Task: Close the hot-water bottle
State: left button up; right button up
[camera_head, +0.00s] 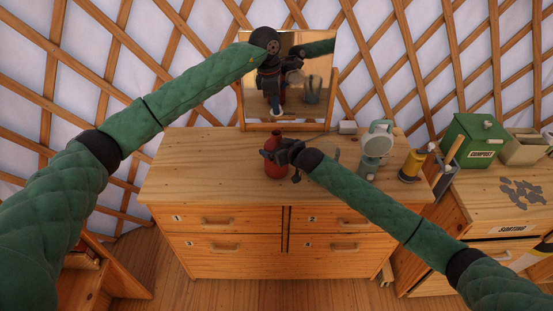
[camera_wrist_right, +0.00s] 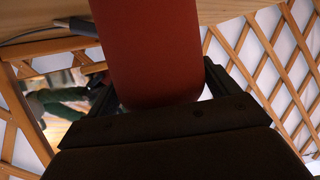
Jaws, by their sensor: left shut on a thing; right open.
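The red hot-water bottle (camera_head: 275,169) stands upright on the wooden dresser top, in front of the mirror. My right gripper (camera_head: 283,154) is open at its upper part, with a finger on either side. In the right wrist view the red body (camera_wrist_right: 150,50) fills the space between the fingers (camera_wrist_right: 158,90); contact cannot be told. My left gripper (camera_head: 276,101) points down above the bottle, in front of the mirror. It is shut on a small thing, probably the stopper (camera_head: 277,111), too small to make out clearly. The bottle's mouth is hard to see.
The mirror (camera_head: 318,112) stands at the back of the dresser (camera_head: 190,165) and reflects my arms. A pale round-headed object (camera_head: 378,146) and a yellow-and-black object (camera_head: 411,166) stand to the right. A green compost box (camera_head: 470,140) is farther right. The dresser's left top is clear.

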jog(key=c, duration=1)
pick_arm(q)
send_over(278, 133)
jog(key=shift+a+f, duration=0.2)
jog(key=shift+f, duration=1.05)
jog(key=shift+a+f, duration=0.15)
jog(key=shift+f, duration=1.05)
jog(key=shift+f, duration=0.1)
jog(key=shift+f, duration=0.8)
jog(key=shift+f, duration=0.5)
